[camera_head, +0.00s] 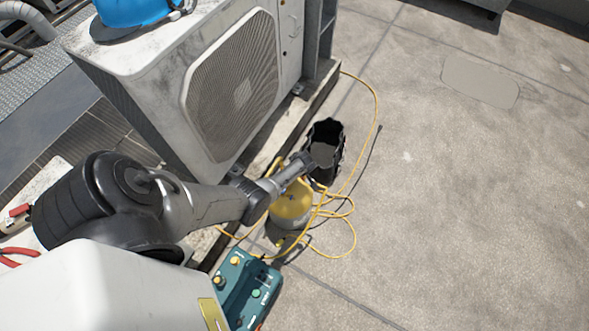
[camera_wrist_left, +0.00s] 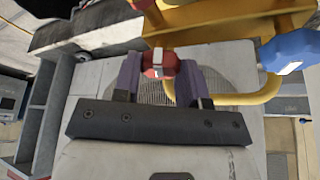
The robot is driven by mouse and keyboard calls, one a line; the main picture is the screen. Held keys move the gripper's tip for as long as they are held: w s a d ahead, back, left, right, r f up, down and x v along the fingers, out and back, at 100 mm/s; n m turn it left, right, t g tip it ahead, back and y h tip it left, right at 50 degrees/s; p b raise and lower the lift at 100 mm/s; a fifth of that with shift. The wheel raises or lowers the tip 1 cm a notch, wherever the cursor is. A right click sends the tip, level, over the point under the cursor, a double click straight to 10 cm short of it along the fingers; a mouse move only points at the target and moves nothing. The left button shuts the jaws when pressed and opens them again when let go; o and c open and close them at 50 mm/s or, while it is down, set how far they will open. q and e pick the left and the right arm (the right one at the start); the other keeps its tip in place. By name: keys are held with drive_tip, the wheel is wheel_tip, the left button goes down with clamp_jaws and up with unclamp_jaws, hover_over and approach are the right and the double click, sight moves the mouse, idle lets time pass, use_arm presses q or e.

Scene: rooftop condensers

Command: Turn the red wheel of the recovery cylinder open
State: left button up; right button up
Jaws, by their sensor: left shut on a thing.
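The recovery cylinder (camera_head: 291,207), grey with a yellow top, stands on the roof floor beside the condenser, partly covered by my left arm. In the left wrist view its yellow collar (camera_wrist_left: 218,28) runs across the top. The red wheel (camera_wrist_left: 158,63) is between the two purple fingers of my left gripper (camera_wrist_left: 158,75), which is shut on it. A blue knob (camera_wrist_left: 288,51) is to the right, apart from the fingers. In the head view my left gripper (camera_head: 304,164) is over the cylinder's top, and the wheel is hidden there. My right gripper is not in view.
The condenser unit (camera_head: 160,60) stands close behind the cylinder. A black bucket (camera_head: 325,150) is just beyond my gripper. A yellow hose (camera_head: 352,228) loops on the floor. A teal machine (camera_head: 243,290) sits in front. The floor at right is clear.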

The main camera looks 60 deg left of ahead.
use_arm(q)
drive_tip(key=shift+f+n+g+b, duration=0.1)
drive_tip(key=shift+n+g+b, duration=0.3)
drive_tip(key=shift+n, duration=0.5)
drive_tip(key=o, duration=0.9)
drive_tip(key=shift+o, duration=0.2)
drive_tip(key=shift+w, duration=0.1)
drive_tip(key=shift+r, duration=0.2)
drive_tip(key=shift+d+r+p, duration=0.1)
drive_tip(key=shift+r+p, duration=0.2)
drive_tip(key=s+p+v, duration=0.1)
drive_tip(key=p+v, duration=0.5)
drive_tip(key=v, duration=0.6)
drive_tip(key=shift+w+r+p, duration=0.35)
drive_tip(key=shift+w+r, duration=0.1)
drive_tip(key=shift+w, duration=0.1)
